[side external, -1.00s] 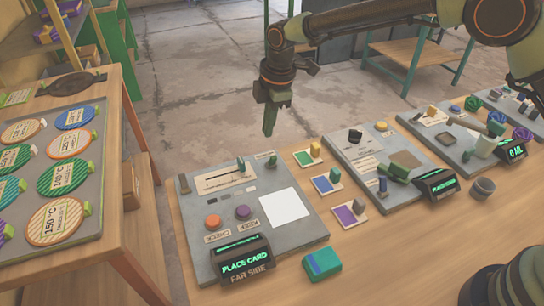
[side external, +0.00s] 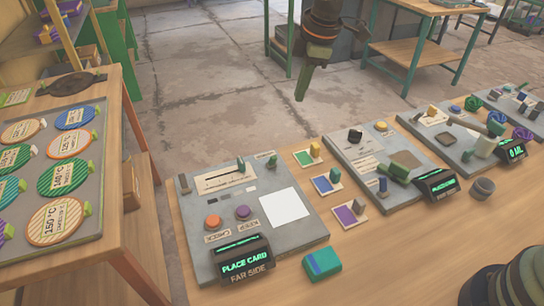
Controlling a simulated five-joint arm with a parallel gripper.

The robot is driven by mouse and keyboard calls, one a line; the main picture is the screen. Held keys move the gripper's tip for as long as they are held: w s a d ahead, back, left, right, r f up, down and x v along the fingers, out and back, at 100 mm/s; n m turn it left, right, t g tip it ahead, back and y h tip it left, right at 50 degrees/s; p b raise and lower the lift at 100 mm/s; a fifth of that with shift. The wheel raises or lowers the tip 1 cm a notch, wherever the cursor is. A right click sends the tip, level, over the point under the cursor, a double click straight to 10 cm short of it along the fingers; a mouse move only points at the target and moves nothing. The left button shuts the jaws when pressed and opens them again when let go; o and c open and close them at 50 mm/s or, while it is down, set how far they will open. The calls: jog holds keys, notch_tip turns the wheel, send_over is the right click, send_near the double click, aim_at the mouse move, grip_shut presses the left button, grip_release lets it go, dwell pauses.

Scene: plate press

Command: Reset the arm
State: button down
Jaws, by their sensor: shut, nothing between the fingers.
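My gripper (side external: 301,97) is in the upper middle of the side external view, pointing down with its fingers together and nothing between them. It hangs high above the floor side, beyond the bench (side external: 355,270), and touches nothing. The grey press panel (side external: 205,245) stands on the bench below it, with a slider, an orange button (side external: 212,222), a purple button (side external: 243,212) and a bare white square (side external: 285,206). Its display (side external: 244,262) reads "PLACE CARD" and "FAR SIDE".
Coloured cards with small knobs (side external: 327,184) lie right of the panel. More panels (side external: 400,160) follow to the right, with a dark cup (side external: 482,188) in front. A teal and blue block (side external: 322,263) lies near the front. A rack of round plates (side external: 62,177) stands at left.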

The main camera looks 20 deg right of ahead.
jog(key=s+d+r+m+t, duration=0.2)
jog(key=s+d+r+m, duration=0.6)
jog(key=s+d, duration=0.35)
jog(key=s+d+f+m+t+h, duration=0.1)
jog(key=s+d+f+m, duration=0.1)
jog(key=s+d+m, duration=0.4)
jog(key=s, duration=0.3)
jog(key=shift+s+f, duration=0.35)
jog(key=shift+s, duration=0.05)
